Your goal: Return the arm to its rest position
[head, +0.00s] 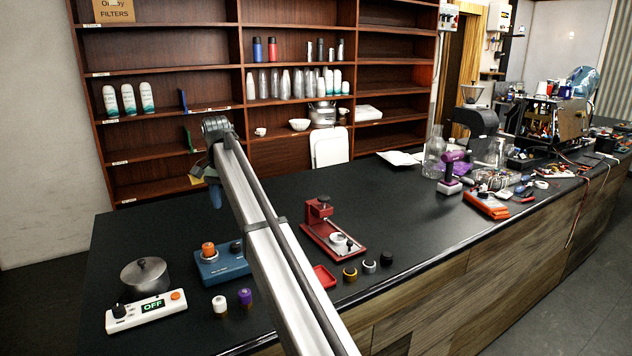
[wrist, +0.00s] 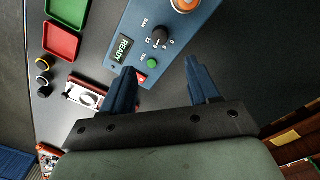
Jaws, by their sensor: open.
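My gripper (head: 213,192) hangs at the end of my raised arm, above the black counter (head: 400,215) in the head view. In the wrist view its two blue fingers (wrist: 160,66) are apart, with nothing held between them. Beyond the fingertips in the wrist view is a blue device (wrist: 150,22) with a display reading READY, a black dial, a green button and an orange part. The same blue device (head: 222,268) stands on the counter in the head view, apart from the gripper, partly beside my arm.
A white heater (head: 146,311) reading OFF carries a metal pot (head: 146,276). A red press (head: 330,235) stands right of my arm, with a red tray (head: 325,276) and small round parts nearby. Shelves (head: 165,60) rise behind. Tools and glassware crowd the counter's right.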

